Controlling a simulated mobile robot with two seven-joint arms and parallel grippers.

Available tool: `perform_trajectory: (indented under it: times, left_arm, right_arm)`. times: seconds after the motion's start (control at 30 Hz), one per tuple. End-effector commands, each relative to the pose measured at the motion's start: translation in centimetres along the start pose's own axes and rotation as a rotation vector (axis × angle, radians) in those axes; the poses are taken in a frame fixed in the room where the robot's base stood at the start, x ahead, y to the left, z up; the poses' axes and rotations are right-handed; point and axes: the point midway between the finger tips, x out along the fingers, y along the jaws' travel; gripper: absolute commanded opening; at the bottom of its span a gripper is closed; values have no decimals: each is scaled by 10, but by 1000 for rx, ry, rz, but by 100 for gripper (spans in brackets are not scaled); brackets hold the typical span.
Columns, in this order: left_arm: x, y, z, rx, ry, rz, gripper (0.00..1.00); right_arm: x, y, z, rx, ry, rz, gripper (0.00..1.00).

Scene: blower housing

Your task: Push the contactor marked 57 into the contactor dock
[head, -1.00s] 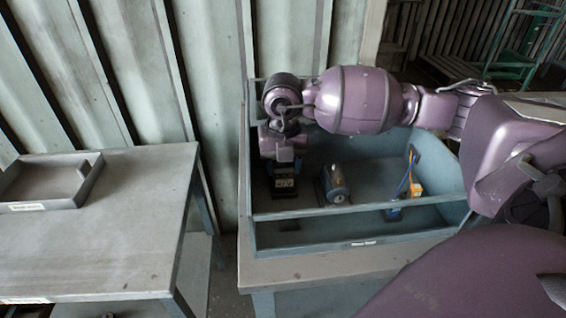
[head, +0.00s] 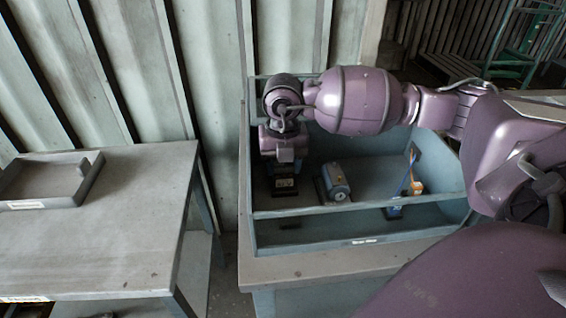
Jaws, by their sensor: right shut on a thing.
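My right gripper (head: 283,168) points down inside the left part of the blue-grey blower housing (head: 350,238). It is shut on a small black contactor (head: 285,186) with a pale label; the marking is too small to read. The contactor is low, close to the housing floor. The gripper and the housing's front bar partly hide its lower part, so I cannot tell how it sits in the dock. A dark fitting (head: 290,222) shows below the front bar. My left gripper is not in view.
A grey-blue motor (head: 335,183) stands right of the gripper in the housing. Further right are an orange block (head: 416,187), a blue cable (head: 404,180) and a small blue part (head: 393,212). A grey table (head: 95,230) with a shallow tray (head: 45,182) stands at left, with a gap between.

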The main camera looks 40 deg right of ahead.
Motion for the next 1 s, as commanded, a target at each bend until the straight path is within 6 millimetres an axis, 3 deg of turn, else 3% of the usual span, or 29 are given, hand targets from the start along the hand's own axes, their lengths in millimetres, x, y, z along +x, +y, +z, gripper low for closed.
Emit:
perform_trajectory:
  times: [0.03, 0.2, 0.53, 0.67, 1.0]
  left_arm:
    - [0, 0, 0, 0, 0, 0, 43]
    - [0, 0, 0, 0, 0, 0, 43]
    - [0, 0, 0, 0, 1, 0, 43]
    - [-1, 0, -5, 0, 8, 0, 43]
    - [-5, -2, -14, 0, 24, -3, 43]
  right_arm:
    - [1, 0, -1, -1, 3, -1, 53]
    - [2, 0, -1, -1, 4, -2, 79]
    - [2, -1, -1, -1, 7, -3, 79]
    - [-12, 0, -1, -1, 2, -2, 79]
    - [-76, 0, 0, 0, -3, 2, 79]
